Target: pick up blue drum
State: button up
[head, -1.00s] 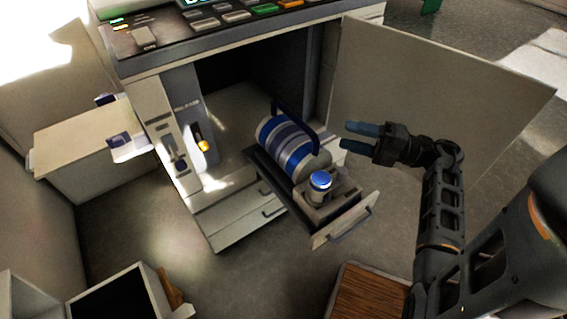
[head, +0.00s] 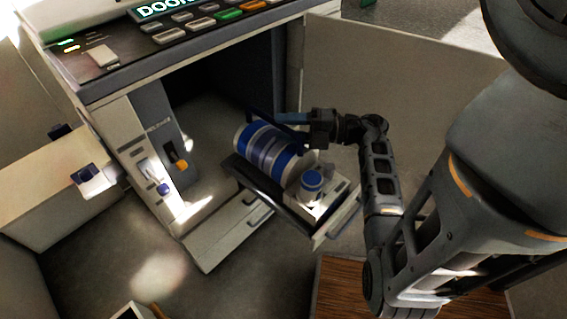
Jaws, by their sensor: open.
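The blue drum (head: 265,150), banded in blue and pale grey, lies on its side on a dark pulled-out tray (head: 240,180) at the front of a machine. A dark blue handle bar (head: 262,124) runs along its upper side. My gripper (head: 280,118) is open and reaches in from the right at the drum's upper right. Its blue fingertips overlap the handle region in the picture; I cannot tell whether they touch or straddle it. Part of the handle is hidden behind the fingers.
A small blue-capped cylinder (head: 312,184) stands in a light block at the tray's front end. The machine's open door (head: 400,100) stands behind my arm. The machine's cavity (head: 215,95) is dark. A wooden-topped piece (head: 340,285) stands below my arm.

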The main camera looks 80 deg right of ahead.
jog(key=shift+w+a, duration=0.1)
jog(key=shift+w, duration=0.3)
grip_shut()
dwell(1.1)
jog(key=shift+r, duration=0.1)
